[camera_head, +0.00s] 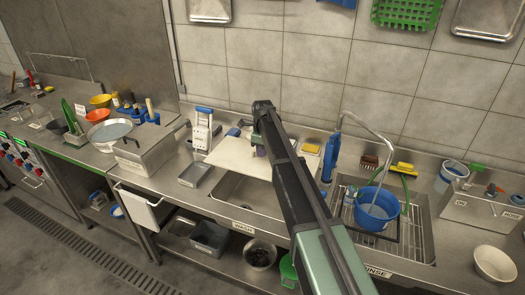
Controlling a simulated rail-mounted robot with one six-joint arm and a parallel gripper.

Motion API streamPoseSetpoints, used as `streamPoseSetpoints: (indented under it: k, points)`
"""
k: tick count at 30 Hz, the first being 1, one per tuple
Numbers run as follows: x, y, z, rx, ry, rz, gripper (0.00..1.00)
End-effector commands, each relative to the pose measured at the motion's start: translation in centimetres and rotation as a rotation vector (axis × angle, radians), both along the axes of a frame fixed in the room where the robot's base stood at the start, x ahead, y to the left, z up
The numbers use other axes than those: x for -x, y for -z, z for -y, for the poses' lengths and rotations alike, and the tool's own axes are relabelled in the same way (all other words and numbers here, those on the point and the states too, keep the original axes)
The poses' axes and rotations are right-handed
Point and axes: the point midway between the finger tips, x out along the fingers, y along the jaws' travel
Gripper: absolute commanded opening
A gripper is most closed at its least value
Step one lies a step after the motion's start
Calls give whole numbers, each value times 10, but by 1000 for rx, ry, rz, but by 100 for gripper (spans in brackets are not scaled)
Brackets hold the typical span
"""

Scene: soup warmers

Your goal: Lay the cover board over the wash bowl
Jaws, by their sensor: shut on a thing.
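The cover board (232,154) is a flat white panel at the back of the wash bowl (236,188), the steel sink basin above the WASH label. The board spans the rear part of the bowl's opening, and the front part shows open. Whether the board touches the rim or hangs just above it, I cannot tell. My gripper (259,150) is at the middle of the board, shut on it. My dark arm crosses in front and hides part of the board, the bowl's right side and most of the fingers.
The rinse sink (418,232) on the right holds a blue bucket (377,208) under a curved tap (372,128). A blue-handled dispenser (202,130) and a small steel tray (195,174) stand left of the bowl.

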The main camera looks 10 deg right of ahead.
Motion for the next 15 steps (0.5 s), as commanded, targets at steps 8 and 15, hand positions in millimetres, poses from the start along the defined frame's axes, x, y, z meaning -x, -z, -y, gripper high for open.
streamPoseSetpoints:
  k: [8,15]
  points:
    - [0,26,0,0,-1,0,0]
    - [0,56,0,0,-1,0,0]
